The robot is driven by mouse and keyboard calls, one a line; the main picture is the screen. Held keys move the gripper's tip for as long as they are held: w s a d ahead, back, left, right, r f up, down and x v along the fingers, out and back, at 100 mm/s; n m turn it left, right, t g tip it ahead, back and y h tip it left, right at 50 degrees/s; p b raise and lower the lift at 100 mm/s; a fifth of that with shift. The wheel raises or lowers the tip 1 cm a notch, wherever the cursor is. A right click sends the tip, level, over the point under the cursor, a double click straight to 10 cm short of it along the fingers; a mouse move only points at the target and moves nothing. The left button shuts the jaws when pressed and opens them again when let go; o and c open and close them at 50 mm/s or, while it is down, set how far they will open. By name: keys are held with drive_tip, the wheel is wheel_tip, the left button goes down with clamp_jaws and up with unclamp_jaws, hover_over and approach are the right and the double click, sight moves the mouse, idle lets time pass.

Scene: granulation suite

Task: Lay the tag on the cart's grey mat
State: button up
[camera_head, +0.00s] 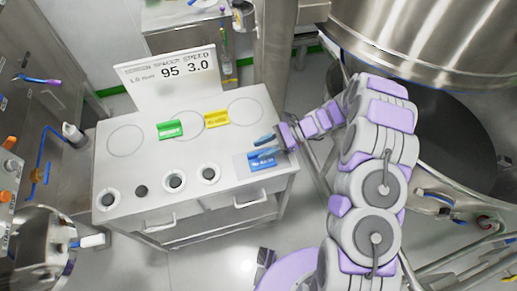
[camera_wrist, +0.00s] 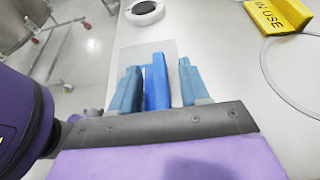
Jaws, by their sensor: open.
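The blue tag (camera_head: 264,161), with pale lettering, sits on the cart's light grey mat (camera_head: 240,163), at the right front of the cart top. In the wrist view the blue tag (camera_wrist: 157,84) stands up as a ridge between my fingers, and the mat (camera_wrist: 148,48) shows beyond it. My gripper (camera_wrist: 158,70) is open, with one blue-grey finger on each side of the tag and a narrow gap visible at the right. In the head view my gripper (camera_head: 259,146) is low at the mat's back edge. The tag's underside is hidden.
The white cart (camera_head: 140,180) also carries a green tag (camera_head: 171,130), a yellow tag (camera_head: 217,119) reading IN USE in the wrist view, and a sign (camera_head: 170,76) at the back. Several round holders line the front left. A steel vessel (camera_head: 430,40) stands at the right.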

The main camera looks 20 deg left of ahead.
drive_tip(key=p+v, duration=0.2)
drive_tip(key=v, duration=0.7)
drive_tip(key=shift+w+d+r, duration=0.15)
drive_tip(key=shift+d+r, duration=0.05)
drive_tip(key=shift+d, duration=0.1)
drive_tip(key=s+d+r+n+t+h, duration=0.1)
drive_tip(key=s+d+r+n+h, duration=0.15)
drive_tip(key=s+r, duration=0.45)
drive_tip(key=s+d+r+n+h, duration=0.1)
drive_tip(key=s+r+n+h, duration=0.3)
drive_tip(key=r, duration=0.6)
drive_tip(key=s+d+r+n+t+h, duration=0.2)
drive_tip(key=s+d, duration=0.4)
drive_tip(key=s, duration=0.4)
drive_tip(key=s+d+r+n+t+h, duration=0.2)
drive_tip(key=s+d, duration=0.5)
drive_tip(key=s, duration=0.4)
drive_tip(key=shift+s+d+r+n+h, duration=0.25)
drive_tip(key=shift+d+r+n+h, duration=0.1)
drive_tip(key=shift+r+n+h, duration=0.3)
drive_tip(key=shift+r, duration=0.1)
